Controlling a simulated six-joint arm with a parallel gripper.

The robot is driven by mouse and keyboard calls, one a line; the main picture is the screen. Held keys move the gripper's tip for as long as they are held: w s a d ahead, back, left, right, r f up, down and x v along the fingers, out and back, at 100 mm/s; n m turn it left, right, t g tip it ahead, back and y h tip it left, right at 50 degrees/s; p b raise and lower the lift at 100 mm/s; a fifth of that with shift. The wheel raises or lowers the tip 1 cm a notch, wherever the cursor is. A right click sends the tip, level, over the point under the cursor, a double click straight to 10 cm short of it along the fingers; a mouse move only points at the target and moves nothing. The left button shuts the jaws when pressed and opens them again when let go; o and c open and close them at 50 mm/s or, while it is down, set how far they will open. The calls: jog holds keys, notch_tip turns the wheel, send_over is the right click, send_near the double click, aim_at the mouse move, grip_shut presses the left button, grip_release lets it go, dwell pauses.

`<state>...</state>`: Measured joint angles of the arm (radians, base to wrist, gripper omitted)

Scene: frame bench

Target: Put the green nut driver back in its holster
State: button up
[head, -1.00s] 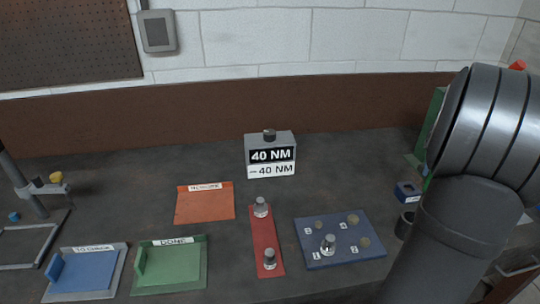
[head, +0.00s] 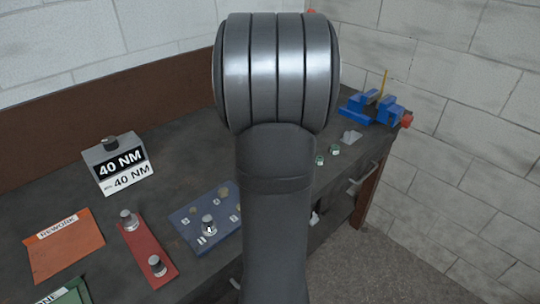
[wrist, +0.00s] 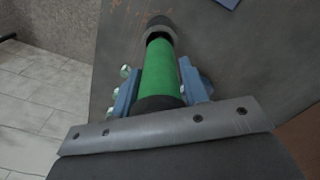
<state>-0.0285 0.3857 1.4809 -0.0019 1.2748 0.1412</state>
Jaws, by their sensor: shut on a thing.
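The green nut driver (wrist: 161,72) is between the blue fingers of my gripper (wrist: 158,88) in the wrist view. My gripper is shut on its green body. A dark, grey-rimmed end (wrist: 159,30) shows beyond the green part; I cannot tell whether it belongs to the driver or is a holster around it. In the head view my arm hides the gripper and the driver. No holster can be clearly made out there.
A blue vise (head: 374,107) stands at the bench's right end, with small green-topped pieces (head: 327,155) nearer. Left of my arm are a blue plate (head: 190,224), a red strip (head: 142,252), an orange rework mat (head: 63,245) and a 40 NM block (head: 118,164).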

jog(key=shift+f, duration=2)
jog(key=o, duration=1.3)
notch_tip(320, 180, up, 12)
jog(key=shift+r, duration=0.1)
jog(key=shift+f, duration=4.4)
jog(key=shift+f, duration=0.1)
